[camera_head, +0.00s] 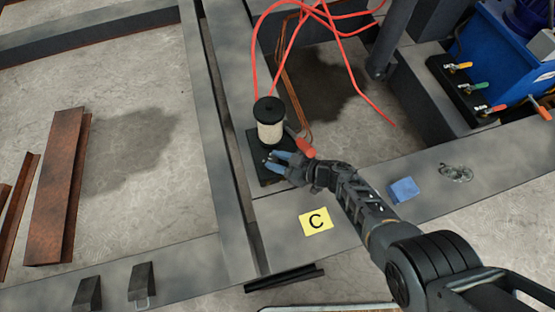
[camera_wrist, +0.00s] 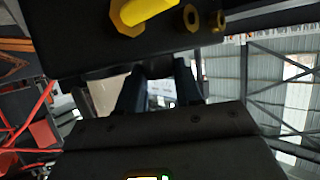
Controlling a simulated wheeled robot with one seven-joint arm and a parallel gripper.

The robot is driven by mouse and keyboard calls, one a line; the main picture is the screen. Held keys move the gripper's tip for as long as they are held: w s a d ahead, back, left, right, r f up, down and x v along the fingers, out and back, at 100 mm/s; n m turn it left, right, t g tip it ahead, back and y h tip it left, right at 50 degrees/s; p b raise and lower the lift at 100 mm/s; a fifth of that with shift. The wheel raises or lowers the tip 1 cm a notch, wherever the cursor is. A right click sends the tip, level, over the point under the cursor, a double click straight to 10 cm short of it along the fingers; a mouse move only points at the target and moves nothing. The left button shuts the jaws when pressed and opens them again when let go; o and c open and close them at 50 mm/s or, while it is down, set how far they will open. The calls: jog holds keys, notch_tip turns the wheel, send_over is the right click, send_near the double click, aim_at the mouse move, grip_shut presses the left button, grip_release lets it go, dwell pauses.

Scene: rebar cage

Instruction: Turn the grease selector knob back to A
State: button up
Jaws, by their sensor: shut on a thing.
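The grease unit, a pale ribbed cylinder with a black cap (camera_head: 270,122), stands on a dark base block (camera_head: 258,176) on the steel beam. My gripper (camera_head: 272,160) has its blue fingers at the front of this unit, shut on a small part there that I take for the grease selector knob. The fingers hide the knob, so its pointer and any A mark cannot be read. In the wrist view the fingers (camera_wrist: 160,80) reach up to a dark block (camera_wrist: 90,40) with a yellow part (camera_wrist: 140,14) on it.
A red handle (camera_head: 305,148) sits just right of my fingers. A yellow card marked C (camera_head: 316,221), a blue block (camera_head: 404,190) and a small wire coil (camera_head: 456,173) lie on the beam. Red hoses (camera_head: 340,32) loop behind. Coloured valves (camera_head: 478,86) are at upper right.

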jog(key=o, duration=1)
jog(key=p+v, duration=0.4)
jog(key=v, duration=0.3)
jog(key=shift+s+d+r+p, duration=0.15)
jog(key=shift+d+p, duration=0.15)
jog(key=shift+p, duration=0.1)
